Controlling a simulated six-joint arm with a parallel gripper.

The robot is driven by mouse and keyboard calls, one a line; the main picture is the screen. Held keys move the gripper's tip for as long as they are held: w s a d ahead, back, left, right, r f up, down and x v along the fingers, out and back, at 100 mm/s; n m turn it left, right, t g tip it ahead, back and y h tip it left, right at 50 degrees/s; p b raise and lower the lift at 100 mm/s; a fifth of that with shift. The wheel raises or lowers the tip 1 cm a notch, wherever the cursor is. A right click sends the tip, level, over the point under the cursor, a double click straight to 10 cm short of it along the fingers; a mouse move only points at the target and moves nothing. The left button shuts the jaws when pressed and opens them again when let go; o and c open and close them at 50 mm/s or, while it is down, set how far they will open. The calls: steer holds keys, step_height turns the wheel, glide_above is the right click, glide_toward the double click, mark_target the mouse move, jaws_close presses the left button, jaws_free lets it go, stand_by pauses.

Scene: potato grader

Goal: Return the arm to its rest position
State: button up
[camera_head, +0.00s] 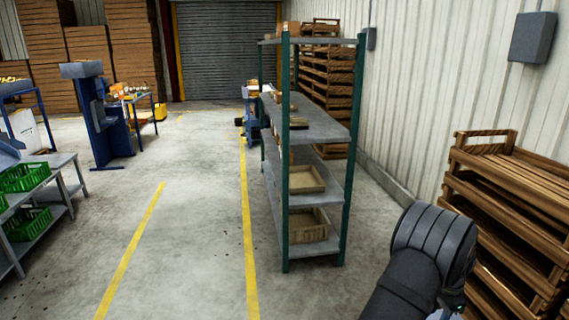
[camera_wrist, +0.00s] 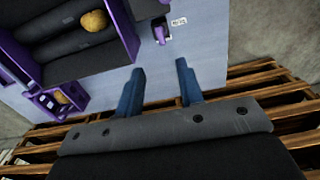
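My gripper (camera_wrist: 159,68) shows in the wrist view as two blue fingers set apart, with nothing between them. It is open and empty, over a pale grey-blue surface (camera_wrist: 207,50). In the head view only a grey part of my arm (camera_head: 435,245) shows at the lower right; my gripper is out of that frame.
In the wrist view, a potato (camera_wrist: 94,20) lies on dark rollers in a purple frame (camera_wrist: 128,32); another (camera_wrist: 62,97) lies in a purple holder. A wooden pallet (camera_wrist: 262,92) is below.

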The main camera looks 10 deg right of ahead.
step_height(320, 180, down, 14)
steer(key=shift+a+r, duration=0.1)
steer(key=n, duration=0.4)
steer(key=shift+s, duration=0.1)
steer(key=n, duration=0.4)
steer(key=shift+n, duration=0.4)
steer(key=n, duration=0.4)
steer(key=shift+s+d+n, duration=0.15)
steer(key=shift+d+n, duration=0.05)
steer(key=shift+n, duration=0.1)
steer(key=shift+d+n, duration=0.1)
steer(key=shift+n, duration=2)
